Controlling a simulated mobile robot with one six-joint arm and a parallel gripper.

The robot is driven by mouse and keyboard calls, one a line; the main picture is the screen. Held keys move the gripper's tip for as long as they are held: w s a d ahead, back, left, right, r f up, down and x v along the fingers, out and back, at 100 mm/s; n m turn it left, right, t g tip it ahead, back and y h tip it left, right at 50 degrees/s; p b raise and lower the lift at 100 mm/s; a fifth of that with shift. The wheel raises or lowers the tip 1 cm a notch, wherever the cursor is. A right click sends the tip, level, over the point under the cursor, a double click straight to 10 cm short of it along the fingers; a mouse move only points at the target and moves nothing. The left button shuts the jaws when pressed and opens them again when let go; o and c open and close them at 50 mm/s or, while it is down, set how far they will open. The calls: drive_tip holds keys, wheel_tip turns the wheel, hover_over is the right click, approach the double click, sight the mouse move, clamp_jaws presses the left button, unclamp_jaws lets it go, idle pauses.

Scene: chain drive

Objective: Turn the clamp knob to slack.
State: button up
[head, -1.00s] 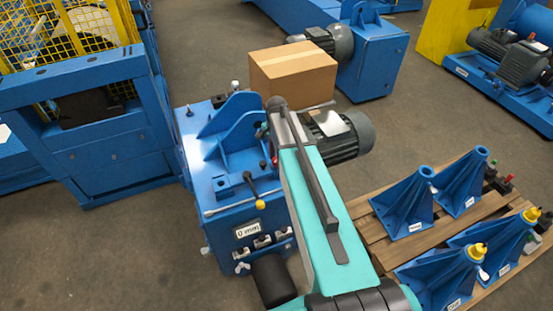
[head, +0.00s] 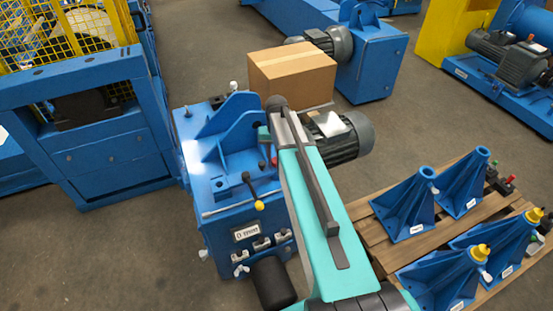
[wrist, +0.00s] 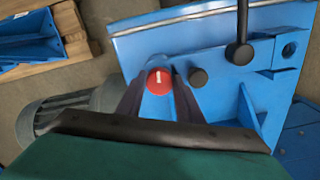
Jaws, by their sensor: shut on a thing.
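The clamp knob (wrist: 159,81) is a round red knob with a white mark, seen from above in the wrist view. It sits on the blue machine (wrist: 140,45). The two dark fingers of my gripper (wrist: 159,88) stand either side of the knob and are shut on it. The white mark points roughly up and down in the wrist picture. In the head view my teal arm covers most of the gripper. A small red spot (head: 274,161) shows beside the arm there; I cannot tell surely that it is the knob.
A black lever (wrist: 240,50) and a dark round knob (wrist: 198,78) are close by. In the head view, a lever with a yellow ball (head: 259,205) stands left of my arm. A cardboard box (head: 292,72) and a motor (head: 345,140) lie beyond; a pallet (head: 372,235) with blue stands is right.

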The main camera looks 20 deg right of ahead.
drive_tip(key=n, duration=0.4)
drive_tip(key=shift+d+n, duration=0.1)
drive_tip(key=shift+n, duration=0.2)
drive_tip(key=n, duration=0.3)
drive_tip(key=shift+d+n+b, duration=0.15)
drive_tip(key=shift+n+b, duration=0.15)
drive_tip(key=shift+b, duration=0.1)
drive_tip(key=n, duration=0.4)
drive_tip(key=shift+d, duration=0.1)
drive_tip(key=n, duration=0.4)
drive_tip(key=shift+w+n, duration=0.1)
drive_tip(key=shift+n, duration=0.2)
drive_tip(key=o, duration=1.1)
drive_tip(key=shift+c, duration=0.2)
drive_tip(key=shift+r+b, duration=0.2)
drive_tip(key=shift+b, duration=0.1)
wheel_tip(320, 180, up, 13)
drive_tip(key=b, duration=0.2)
drive_tip(key=shift+r, duration=0.2)
